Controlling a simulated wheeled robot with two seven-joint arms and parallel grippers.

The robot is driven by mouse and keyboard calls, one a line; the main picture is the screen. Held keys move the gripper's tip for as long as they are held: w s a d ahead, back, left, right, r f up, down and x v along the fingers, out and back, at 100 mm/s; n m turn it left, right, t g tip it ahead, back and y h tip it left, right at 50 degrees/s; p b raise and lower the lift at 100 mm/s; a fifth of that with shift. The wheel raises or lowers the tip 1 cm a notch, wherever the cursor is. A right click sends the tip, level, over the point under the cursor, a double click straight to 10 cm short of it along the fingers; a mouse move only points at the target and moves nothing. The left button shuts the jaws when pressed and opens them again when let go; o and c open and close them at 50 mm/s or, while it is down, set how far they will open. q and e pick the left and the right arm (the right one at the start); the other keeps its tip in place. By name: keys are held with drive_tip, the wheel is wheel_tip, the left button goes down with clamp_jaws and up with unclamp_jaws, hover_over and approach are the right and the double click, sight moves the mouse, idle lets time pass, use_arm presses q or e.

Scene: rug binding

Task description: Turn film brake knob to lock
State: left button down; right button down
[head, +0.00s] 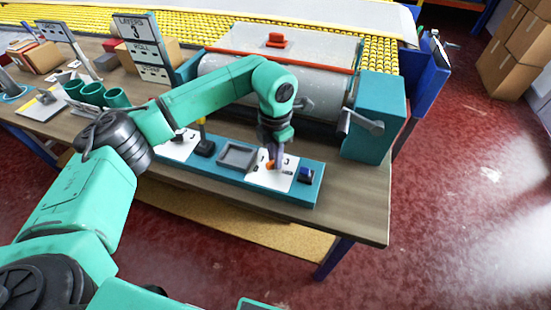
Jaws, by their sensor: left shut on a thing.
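A teal control panel (228,185) lies along the front edge of the table. Near its right end is a white plate (257,178) with dark marks on it. A small orange knob (269,165) on this plate shows partly beside my left gripper (274,162). My left gripper points down from above and is shut on the knob, hiding much of it. The knob's exact angle against the marks cannot be told. My right gripper does not show.
A blue switch (305,175) sits just right of the plate, and a grey square tray (238,156) to its left. Behind is a roller machine with a crank handle (362,122). Teal cups (92,95) and a layers sign (138,27) stand at left.

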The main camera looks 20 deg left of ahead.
use_arm(q)
drive_tip(key=m+b, duration=0.2)
drive_tip(key=m, duration=0.3)
drive_tip(key=shift+r+m, duration=0.15)
drive_tip(key=shift+m, duration=0.15)
drive_tip(key=m+b, duration=0.1)
drive_tip(key=m, duration=0.4)
drive_tip(key=shift+s+r+b, duration=0.1)
drive_tip(key=shift+b, duration=0.2)
drive_tip(key=c, duration=0.8)
unclamp_jaws()
drive_tip(key=shift+m, duration=0.3)
